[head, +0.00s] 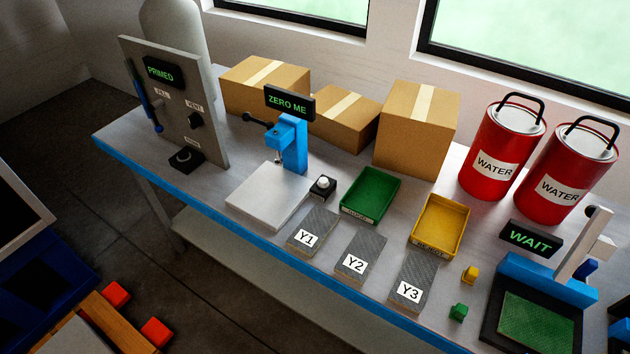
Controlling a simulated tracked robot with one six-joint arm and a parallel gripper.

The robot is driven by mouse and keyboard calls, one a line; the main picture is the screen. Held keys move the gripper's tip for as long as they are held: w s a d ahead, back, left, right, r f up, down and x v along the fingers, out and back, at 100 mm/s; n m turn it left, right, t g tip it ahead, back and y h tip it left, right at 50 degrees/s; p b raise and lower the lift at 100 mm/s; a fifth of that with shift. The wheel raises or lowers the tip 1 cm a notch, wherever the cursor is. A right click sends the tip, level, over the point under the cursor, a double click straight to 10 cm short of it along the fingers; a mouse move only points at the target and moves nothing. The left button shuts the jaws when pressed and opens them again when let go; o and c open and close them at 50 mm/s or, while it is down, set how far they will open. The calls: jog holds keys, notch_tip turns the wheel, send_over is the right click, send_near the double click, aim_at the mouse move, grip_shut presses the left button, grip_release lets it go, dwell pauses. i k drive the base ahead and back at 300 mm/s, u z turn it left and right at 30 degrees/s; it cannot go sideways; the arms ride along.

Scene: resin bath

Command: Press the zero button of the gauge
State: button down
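The gauge stands on the bench near the picture's middle. It has a blue column (292,143), a white flat base plate (265,198) and a black display (289,102) reading "ZERO ME" in green. A small black box with a round white button (322,183) sits just right of the base plate, and nothing covers it. My gripper (137,312) shows at the lower left, with two red fingertips apart and nothing between them. It is off the bench, well left of and below the gauge in the picture.
Sample strips Y1 (313,231), Y2 (361,256) and Y3 (413,281) lie in front of the green tray (370,195) and yellow tray (440,222). A panel (177,100) reading "PRIMED" stands left. Cardboard boxes (417,125) stand behind. A "WAIT" display (530,238) is at right.

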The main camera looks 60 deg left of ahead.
aim_at(323, 181)
jog(key=u, duration=4.05)
jog(key=i, duration=1)
